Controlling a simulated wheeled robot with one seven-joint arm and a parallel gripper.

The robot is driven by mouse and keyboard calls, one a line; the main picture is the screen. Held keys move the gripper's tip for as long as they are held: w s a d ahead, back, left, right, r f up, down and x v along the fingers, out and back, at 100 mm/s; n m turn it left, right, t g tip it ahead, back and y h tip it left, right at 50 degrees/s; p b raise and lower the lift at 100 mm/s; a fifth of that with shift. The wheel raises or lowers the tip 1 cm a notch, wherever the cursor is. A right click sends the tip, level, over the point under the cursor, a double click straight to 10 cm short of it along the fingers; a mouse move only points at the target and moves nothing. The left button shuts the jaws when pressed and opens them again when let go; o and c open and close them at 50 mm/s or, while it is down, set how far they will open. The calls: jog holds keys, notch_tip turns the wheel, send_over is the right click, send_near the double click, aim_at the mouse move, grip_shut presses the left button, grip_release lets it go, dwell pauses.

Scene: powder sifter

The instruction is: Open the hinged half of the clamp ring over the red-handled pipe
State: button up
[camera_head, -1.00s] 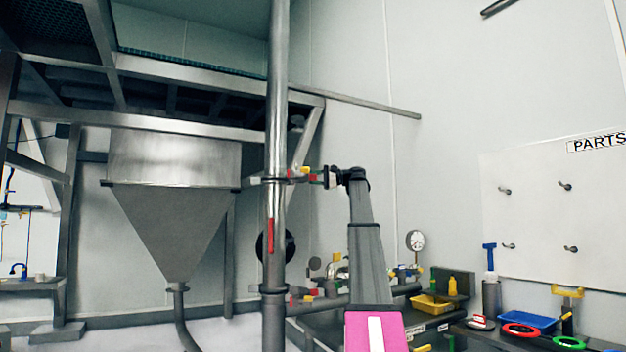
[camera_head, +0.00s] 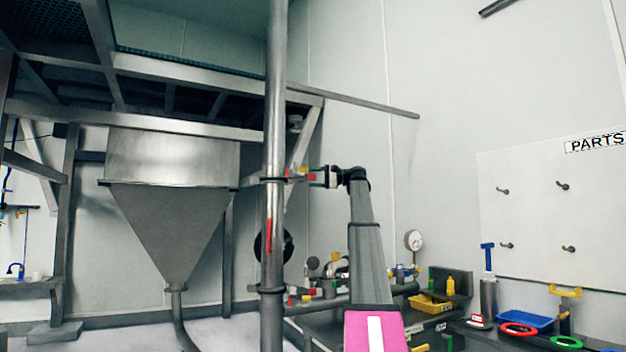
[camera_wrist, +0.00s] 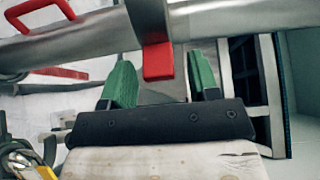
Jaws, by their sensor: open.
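The steel pipe (camera_head: 274,120) stands upright in the head view, with a red handle (camera_head: 269,234) on its front. The clamp ring (camera_head: 268,179) wraps the pipe above that handle; whether its hinged half stands open is too small to tell. In the wrist view the pipe (camera_wrist: 225,20) runs across the top, with the red handle (camera_wrist: 38,12) at upper left. The dark clamp band (camera_wrist: 147,18) crosses it and ends in a red tab (camera_wrist: 158,62). My gripper (camera_wrist: 163,78) is open, its green fingers on either side of the tab, with gaps visible.
A lower clamp (camera_head: 270,288) sits on the same pipe. A steel hopper (camera_head: 172,220) hangs left of it under a frame. A bench with a yellow bin (camera_head: 428,306), a blue tray (camera_head: 525,319) and a gauge (camera_head: 413,240) is at lower right.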

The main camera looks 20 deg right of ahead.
jog(key=v, duration=0.9)
jog(key=shift+s+d, duration=0.2)
jog(key=shift+d, duration=0.15)
